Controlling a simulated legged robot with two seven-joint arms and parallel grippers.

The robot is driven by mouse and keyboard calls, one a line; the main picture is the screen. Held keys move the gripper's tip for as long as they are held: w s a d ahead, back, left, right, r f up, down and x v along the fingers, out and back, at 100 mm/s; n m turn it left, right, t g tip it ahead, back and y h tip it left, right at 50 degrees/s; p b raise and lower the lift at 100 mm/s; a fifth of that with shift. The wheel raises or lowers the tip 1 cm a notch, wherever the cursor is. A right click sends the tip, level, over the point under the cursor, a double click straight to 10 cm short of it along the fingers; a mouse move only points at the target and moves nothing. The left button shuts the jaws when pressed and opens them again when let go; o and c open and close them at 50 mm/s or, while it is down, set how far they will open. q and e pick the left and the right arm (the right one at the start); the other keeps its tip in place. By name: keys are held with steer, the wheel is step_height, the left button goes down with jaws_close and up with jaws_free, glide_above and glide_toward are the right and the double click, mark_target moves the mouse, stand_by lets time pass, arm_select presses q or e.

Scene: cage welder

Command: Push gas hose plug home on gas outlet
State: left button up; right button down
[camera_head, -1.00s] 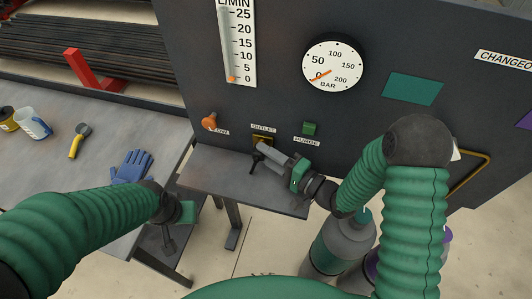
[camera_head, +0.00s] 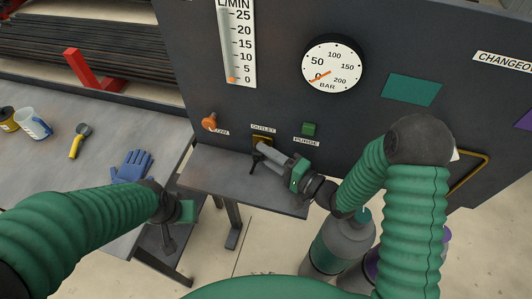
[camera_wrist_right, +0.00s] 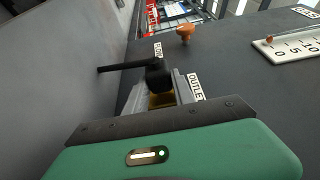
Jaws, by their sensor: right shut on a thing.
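The gas outlet (camera_head: 263,139) is a brass-coloured fitting low on the dark panel, under the OUTLET label. It also shows in the wrist view (camera_wrist_right: 162,100). The black gas hose plug (camera_wrist_right: 158,75) has a dark bar or hose stub (camera_head: 256,158) pointing out to one side. My right gripper (camera_head: 265,147) is shut on the plug, right in front of the outlet. Its fingers hide part of the plug, and I cannot tell how deep the plug sits. My left gripper (camera_head: 176,220) hangs low at the left, away from the outlet; its jaw gap is not clear.
A grey shelf (camera_head: 225,178) runs below the outlet. The green purge button (camera_head: 310,129) and orange flow knob (camera_head: 209,122) flank the outlet. A pressure gauge (camera_head: 333,66) sits above. Gas cylinders (camera_head: 340,243) stand below. Blue gloves (camera_head: 132,165) lie on the left bench.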

steer(key=shift+w+d, duration=0.15)
steer(key=shift+w, duration=0.3)
stand_by(0.5)
steer(key=c, duration=1)
jaws_free()
steer(key=shift+o, duration=0.2)
steer(key=b+v, duration=0.2)
steer(key=v, duration=1.4)
steer(key=shift+s+d, duration=0.2)
steer(key=shift+d, duration=0.2)
steer(key=shift+f, duration=0.1)
